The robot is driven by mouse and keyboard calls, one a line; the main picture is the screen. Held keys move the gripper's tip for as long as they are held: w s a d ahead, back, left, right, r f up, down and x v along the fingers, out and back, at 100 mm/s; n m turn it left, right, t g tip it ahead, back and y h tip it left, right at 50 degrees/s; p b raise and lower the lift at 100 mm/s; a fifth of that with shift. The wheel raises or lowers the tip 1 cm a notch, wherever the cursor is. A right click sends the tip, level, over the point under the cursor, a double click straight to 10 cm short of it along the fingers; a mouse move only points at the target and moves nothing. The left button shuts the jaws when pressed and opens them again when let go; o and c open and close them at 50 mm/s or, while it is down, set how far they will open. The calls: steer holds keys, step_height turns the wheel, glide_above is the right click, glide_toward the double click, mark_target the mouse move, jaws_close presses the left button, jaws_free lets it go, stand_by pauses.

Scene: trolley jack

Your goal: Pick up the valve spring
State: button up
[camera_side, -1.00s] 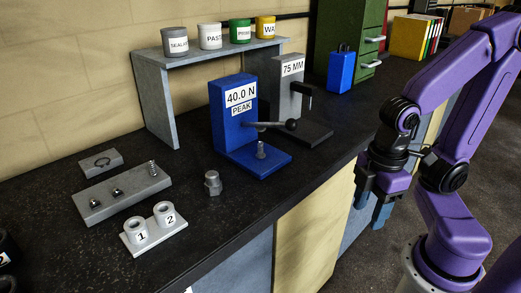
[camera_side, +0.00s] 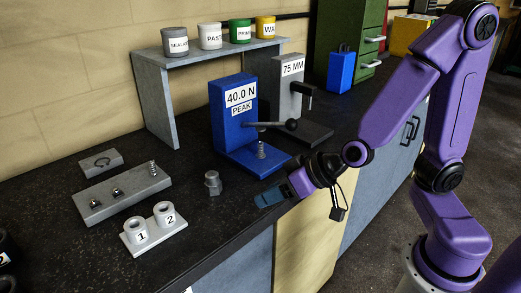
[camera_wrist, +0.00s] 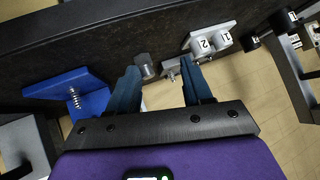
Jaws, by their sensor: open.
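In the side view, one coil spring (camera_side: 261,150) stands on the base of the blue force tester (camera_side: 231,113), which reads 40.0 N PEAK. Another coil spring (camera_side: 153,168) stands at the right end of the grey block (camera_side: 130,192). I cannot tell which is the valve spring. My gripper (camera_side: 268,198) is open and empty near the bench's front edge, in front of the tester and apart from both springs. In the wrist view, the tester's spring (camera_wrist: 74,97) is left of my gripper (camera_wrist: 160,84), outside its fingers.
A grey stepped cylinder (camera_side: 213,183) stands left of my gripper. Cups 1 and 2 (camera_side: 151,229) sit on a white plate at the front left. A grey 75 MM gauge (camera_side: 287,92) stands behind the tester, whose lever (camera_side: 270,125) reaches right. A shelf (camera_side: 210,46) holds several tins.

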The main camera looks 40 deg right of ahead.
steer(key=w+d+m+t+h, duration=0.3)
steer(key=w+d+h, duration=0.1)
steer(key=d, duration=0.2)
steer(key=m+t+h, duration=0.1)
steer(key=m+h, duration=0.1)
steer(key=h, duration=0.3)
glide_toward(262, 147)
steer(key=shift+x, duration=5.45)
steer(key=shift+r, duration=0.1)
jaws_close()
